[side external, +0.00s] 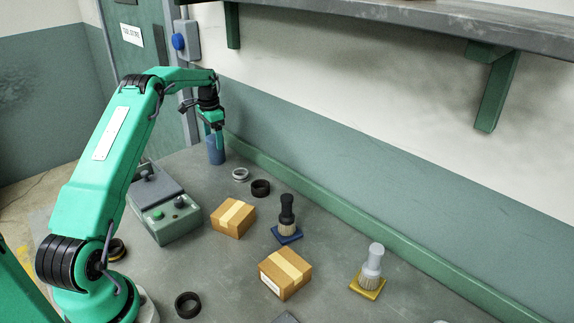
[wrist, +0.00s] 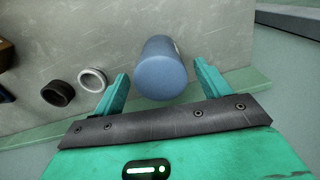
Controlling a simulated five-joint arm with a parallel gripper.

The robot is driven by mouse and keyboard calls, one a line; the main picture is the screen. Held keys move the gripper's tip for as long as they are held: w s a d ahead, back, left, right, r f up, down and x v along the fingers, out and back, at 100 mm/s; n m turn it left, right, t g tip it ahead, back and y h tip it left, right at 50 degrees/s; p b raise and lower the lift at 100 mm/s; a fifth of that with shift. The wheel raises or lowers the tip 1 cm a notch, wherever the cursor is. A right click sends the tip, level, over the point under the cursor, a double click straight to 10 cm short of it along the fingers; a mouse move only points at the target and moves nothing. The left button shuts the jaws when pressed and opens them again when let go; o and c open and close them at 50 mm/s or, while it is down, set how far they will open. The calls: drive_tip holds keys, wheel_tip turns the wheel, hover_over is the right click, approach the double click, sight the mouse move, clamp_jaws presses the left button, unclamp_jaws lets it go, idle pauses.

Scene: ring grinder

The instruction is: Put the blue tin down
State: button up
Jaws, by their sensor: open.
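The blue tin (side external: 216,151) stands upright on the grey bench at its far end, near the green back ledge. In the wrist view the tin (wrist: 161,70) lies between the two fingers of my gripper (wrist: 160,84). The fingers are spread, with a gap visible on each side of the tin. In the side view my gripper (side external: 214,137) is right above and around the tin's top and partly covers it. The tin's base is partly hard to make out there.
A white ring (side external: 240,175) and a black ring (side external: 261,188) lie near the tin. A green grinder box (side external: 164,215), two cardboard boxes (side external: 233,217) and two brushes (side external: 287,218) stand nearer. The green ledge (side external: 330,220) runs along the wall.

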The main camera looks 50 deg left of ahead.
drive_tip(key=shift+r, duration=3.6)
drive_tip(key=shift+d+r, duration=0.1)
drive_tip(key=shift+d+r, duration=0.15)
drive_tip(key=shift+d, duration=0.1)
drive_tip(key=s+d+r, duration=0.2)
drive_tip(key=s+d, duration=0.2)
drive_tip(key=d, duration=0.4)
drive_tip(key=s+d+r, duration=0.3)
drive_tip(key=s+d, duration=0.1)
drive_tip(key=d, duration=0.5)
drive_tip(key=s+d+r, duration=0.2)
drive_tip(key=s+d, duration=0.3)
drive_tip(key=d, duration=0.3)
drive_tip(key=s+d+r+t, duration=0.1)
drive_tip(key=s+d+t, duration=0.1)
drive_tip(key=s+d, duration=0.4)
drive_tip(key=s+d+r+n+t, duration=0.1)
drive_tip(key=s+d+r+t, duration=0.1)
drive_tip(key=s+d, duration=0.5)
drive_tip(key=shift+s+d+t, duration=0.15)
drive_tip(key=shift+s+t, duration=0.5)
drive_tip(key=shift+t, duration=0.15)
